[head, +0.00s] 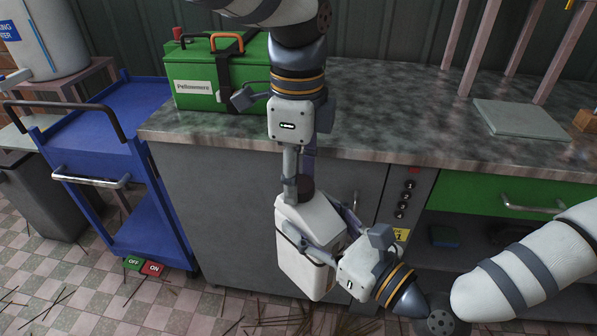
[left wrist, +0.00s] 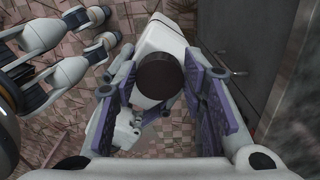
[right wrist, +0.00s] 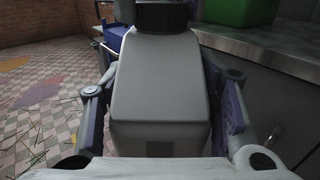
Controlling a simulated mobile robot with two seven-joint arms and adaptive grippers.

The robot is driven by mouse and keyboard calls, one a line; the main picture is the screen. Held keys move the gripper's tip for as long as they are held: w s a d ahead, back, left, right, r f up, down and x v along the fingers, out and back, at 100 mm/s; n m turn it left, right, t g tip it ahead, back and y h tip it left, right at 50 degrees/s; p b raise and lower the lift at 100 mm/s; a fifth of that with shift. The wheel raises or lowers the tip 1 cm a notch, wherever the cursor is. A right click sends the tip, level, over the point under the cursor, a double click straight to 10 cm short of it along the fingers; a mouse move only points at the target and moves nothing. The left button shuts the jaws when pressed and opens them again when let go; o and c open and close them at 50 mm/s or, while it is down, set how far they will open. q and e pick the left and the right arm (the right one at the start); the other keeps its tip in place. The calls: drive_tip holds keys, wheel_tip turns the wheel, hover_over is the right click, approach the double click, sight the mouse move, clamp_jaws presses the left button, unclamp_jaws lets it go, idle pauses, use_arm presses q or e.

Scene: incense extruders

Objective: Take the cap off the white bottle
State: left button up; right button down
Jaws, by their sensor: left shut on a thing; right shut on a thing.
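The white bottle (head: 305,262) is held up in front of the grey cabinet, a little tilted in the head view. Its dark brown cap (left wrist: 160,76) sits on the neck; the cap's lower part also shows at the top of the right wrist view (right wrist: 161,16). My left gripper (head: 300,188) comes down from above and is shut on the cap, with a purple finger pad on each side of it. My right gripper (head: 316,238) is shut on the bottle's body from the front, with its fingers on both sides (right wrist: 162,105). The left arm partly hides the cap in the head view.
A dark stone counter (head: 370,110) runs behind the bottle, with a green box (head: 195,85) and a grey-green slab (head: 520,120) on it. A blue cart (head: 110,140) stands left. Thin sticks (head: 265,310) litter the tiled floor.

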use_arm(q)
drive_tip(key=n, duration=0.4)
drive_tip(key=shift+d+r+n, duration=0.1)
drive_tip(key=shift+d+n, duration=0.1)
drive_tip(key=shift+n, duration=0.2)
drive_tip(key=n, duration=0.4)
drive_tip(key=shift+a, duration=0.15)
drive_tip(key=n, duration=0.4)
drive_tip(key=shift+s+a+n, duration=0.1)
drive_tip(key=shift+n, duration=0.3)
drive_tip(key=n, duration=0.3)
drive_tip(key=shift+s+n, duration=0.15)
drive_tip(key=shift+n, duration=0.15)
drive_tip(key=n, duration=0.3)
drive_tip(key=shift+a+r+n, duration=0.1)
drive_tip(key=shift+n, duration=0.2)
drive_tip(key=n, duration=0.4)
drive_tip(key=shift+s, duration=0.15)
drive_tip(key=n, duration=0.9)
drive_tip(key=shift+s+d, duration=0.15)
drive_tip(key=shift+d, duration=0.1)
drive_tip(key=n, duration=0.3)
drive_tip(key=shift+s+d+n, duration=0.1)
drive_tip(key=shift+d+n, duration=0.05)
drive_tip(key=shift+n, duration=0.25)
drive_tip(key=shift+s, duration=0.1)
